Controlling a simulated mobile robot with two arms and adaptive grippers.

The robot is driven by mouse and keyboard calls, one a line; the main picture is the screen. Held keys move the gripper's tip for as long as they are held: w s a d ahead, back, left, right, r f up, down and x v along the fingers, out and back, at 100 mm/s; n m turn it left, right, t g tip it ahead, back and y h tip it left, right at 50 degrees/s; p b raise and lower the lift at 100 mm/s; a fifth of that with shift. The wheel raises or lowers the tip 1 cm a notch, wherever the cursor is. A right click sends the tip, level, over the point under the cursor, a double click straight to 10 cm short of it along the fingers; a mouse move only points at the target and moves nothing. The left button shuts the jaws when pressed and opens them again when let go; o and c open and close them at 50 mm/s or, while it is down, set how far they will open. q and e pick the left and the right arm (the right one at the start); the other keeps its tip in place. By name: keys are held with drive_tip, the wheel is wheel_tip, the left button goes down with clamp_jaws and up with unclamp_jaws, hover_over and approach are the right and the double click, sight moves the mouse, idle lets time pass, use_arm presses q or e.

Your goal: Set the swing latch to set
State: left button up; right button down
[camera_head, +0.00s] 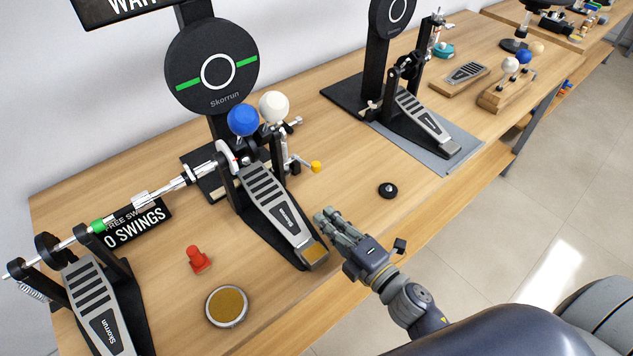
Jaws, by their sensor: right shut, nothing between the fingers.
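A drum pedal with a ribbed silver footboard (272,203) stands on the wooden table in front of a round black pad (213,67). A blue ball (243,120) and a white ball (273,106) sit at its top. A small lever with a yellow tip (315,167) sticks out to the right of its frame; I cannot tell for sure whether this is the swing latch. No "set" mark can be read. My right gripper (324,216) is shut and empty, right of the footboard's front end and in front of the yellow tip, apart from it. My left gripper is not in view.
A second pedal (102,311) stands at the lower left, joined by a shaft (150,200). A red peg (198,259), a round tin (227,306) and a black knob (388,190) lie on the table (345,210). Another pedal (424,115) stands on a grey mat at the back right.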

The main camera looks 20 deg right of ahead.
drive_tip(key=p+x, duration=0.3)
drive_tip(key=x, duration=0.7)
drive_tip(key=shift+w+a+r, duration=0.15)
drive_tip(key=shift+w+d+p, duration=0.2)
drive_tip(key=shift+w+d, duration=0.15)
drive_tip(key=shift+d, duration=0.25)
drive_tip(key=shift+w+d+p, duration=0.15)
drive_tip(key=shift+w+d, duration=0.15)
drive_tip(key=shift+d, duration=0.25)
drive_tip(key=shift+w+d, duration=0.3)
drive_tip(key=shift+d, duration=0.35)
drive_tip(key=shift+w+d, duration=0.3)
drive_tip(key=shift+d, duration=0.3)
drive_tip(key=shift+a, duration=0.1)
